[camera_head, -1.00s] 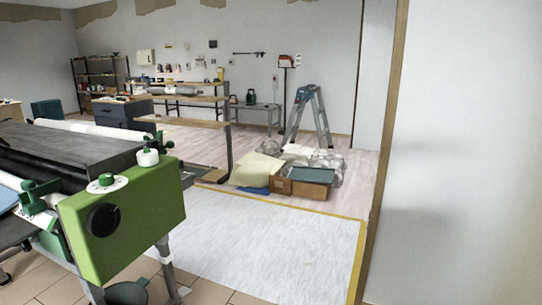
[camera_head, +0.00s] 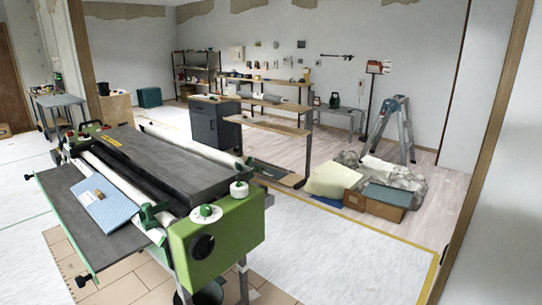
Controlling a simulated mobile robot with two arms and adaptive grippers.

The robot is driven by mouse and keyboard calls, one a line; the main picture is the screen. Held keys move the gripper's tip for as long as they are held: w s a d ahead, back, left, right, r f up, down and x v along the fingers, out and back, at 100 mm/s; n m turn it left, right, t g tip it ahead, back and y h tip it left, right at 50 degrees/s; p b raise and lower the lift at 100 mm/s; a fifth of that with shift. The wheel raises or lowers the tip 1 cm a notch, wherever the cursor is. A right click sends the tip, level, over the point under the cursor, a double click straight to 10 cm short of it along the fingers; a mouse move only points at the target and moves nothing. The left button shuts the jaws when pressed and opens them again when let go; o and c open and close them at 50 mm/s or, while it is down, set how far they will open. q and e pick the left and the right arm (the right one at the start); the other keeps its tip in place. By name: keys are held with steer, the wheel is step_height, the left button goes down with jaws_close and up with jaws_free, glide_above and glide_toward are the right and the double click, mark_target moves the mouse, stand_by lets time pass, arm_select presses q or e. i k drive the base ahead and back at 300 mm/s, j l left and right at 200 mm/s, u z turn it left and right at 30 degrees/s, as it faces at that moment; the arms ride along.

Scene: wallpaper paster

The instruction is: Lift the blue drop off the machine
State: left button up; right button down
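The pasting machine (camera_head: 168,165) stands at the left centre, with a dark flat top, white rollers and a green end box (camera_head: 222,240) facing me. A light blue sheet (camera_head: 112,207), which looks like the drop, lies flat on the machine's dark front shelf (camera_head: 72,205). Neither of my grippers shows in this view.
A cardboard box (camera_head: 375,203), folded cloths (camera_head: 332,180) and a stepladder (camera_head: 390,130) stand at the right. A shelf unit (camera_head: 270,110) and dark cabinet (camera_head: 215,125) stand behind the machine. Open floor lies right of the machine (camera_head: 330,250), up to a wooden post (camera_head: 490,150).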

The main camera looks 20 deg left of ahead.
mark_target(111, 208)
steer(key=u, duration=1.7)
steer(key=i+j, duration=0.2)
steer(key=j, duration=0.15)
steer(key=i+j+z, duration=0.15)
steer(key=i+j, duration=0.3)
steer(key=j, duration=0.25)
steer(key=i+j+z, duration=0.1)
steer(key=j, duration=0.25)
steer(key=i+j, duration=0.3)
steer(key=i+j+z, duration=0.15)
steer(key=j, duration=0.3)
steer(key=i+j, duration=0.2)
steer(key=j, duration=0.2)
steer(key=i+j+z, duration=0.1)
steer(key=j, duration=0.3)
steer(key=i, duration=0.1)
